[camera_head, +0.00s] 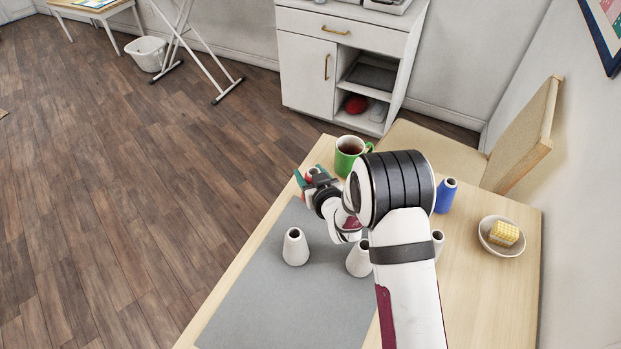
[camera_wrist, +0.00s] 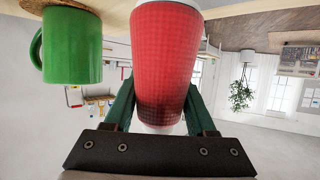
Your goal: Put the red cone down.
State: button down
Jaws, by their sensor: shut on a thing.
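The red cone (camera_wrist: 163,62) fills the middle of the wrist view, between the two green fingers of my gripper (camera_wrist: 160,108). My gripper is shut on it. In the head view my gripper (camera_head: 312,178) is over the far left edge of the table, and only a small part of the red cone (camera_head: 312,172) shows there. The arm hides some of the table behind and under it. I cannot tell whether the cone touches the table.
A green mug (camera_head: 348,155) with dark liquid stands just right of my gripper. White cones (camera_head: 295,248) stand on the grey mat (camera_head: 270,300). A blue cone (camera_head: 446,196) and a bowl (camera_head: 488,236) with a yellow block are farther right. The mat's near left part is clear.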

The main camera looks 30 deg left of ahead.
jog(key=shift+f, duration=0.95)
jog(key=shift+f, duration=0.1)
jog(key=shift+c, duration=1.1)
grip_release()
